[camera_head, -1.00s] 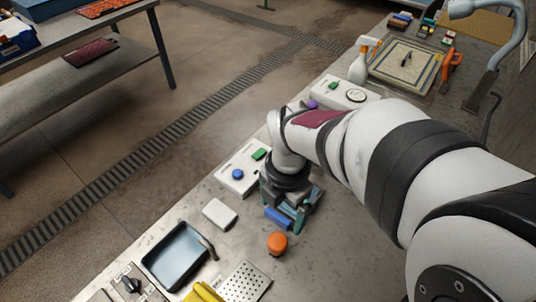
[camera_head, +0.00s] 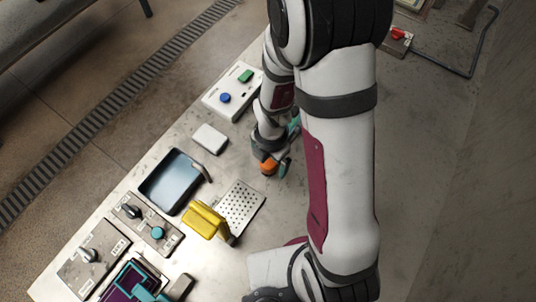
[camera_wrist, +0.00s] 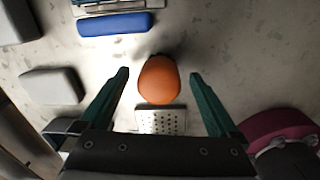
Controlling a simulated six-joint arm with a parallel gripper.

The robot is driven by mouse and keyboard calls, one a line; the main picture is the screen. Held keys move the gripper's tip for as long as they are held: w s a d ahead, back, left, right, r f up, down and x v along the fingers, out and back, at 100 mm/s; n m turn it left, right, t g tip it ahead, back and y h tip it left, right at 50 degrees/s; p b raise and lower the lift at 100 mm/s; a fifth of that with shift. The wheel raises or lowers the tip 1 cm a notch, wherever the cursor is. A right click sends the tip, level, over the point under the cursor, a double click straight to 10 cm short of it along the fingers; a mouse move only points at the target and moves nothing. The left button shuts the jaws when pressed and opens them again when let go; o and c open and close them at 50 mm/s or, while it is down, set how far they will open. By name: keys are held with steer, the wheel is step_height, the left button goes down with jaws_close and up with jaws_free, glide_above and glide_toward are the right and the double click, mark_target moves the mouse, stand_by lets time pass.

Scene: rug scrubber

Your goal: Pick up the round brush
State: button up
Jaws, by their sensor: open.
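The round brush, seen as an orange rounded top (camera_wrist: 159,80), stands on the grey table in the wrist view. Its bristles are hidden from above. My gripper (camera_wrist: 159,75) is open, with one green finger on each side of the orange top and a visible gap on both sides. I cannot tell how far the fingertips are above the table. In the head view, the orange top (camera_head: 268,168) shows just below my gripper (camera_head: 281,164), which is partly hidden by my arm.
A perforated plate (camera_wrist: 163,121) lies close to the brush. A blue bar (camera_wrist: 113,24) and a pale block (camera_wrist: 52,86) lie nearby. In the head view, a dark tray (camera_head: 190,166), yellow object (camera_head: 204,221) and button panel (camera_head: 214,105) surround the left side.

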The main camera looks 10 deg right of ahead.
steer(key=c, duration=1.5)
steer(key=shift+r, duration=0.15)
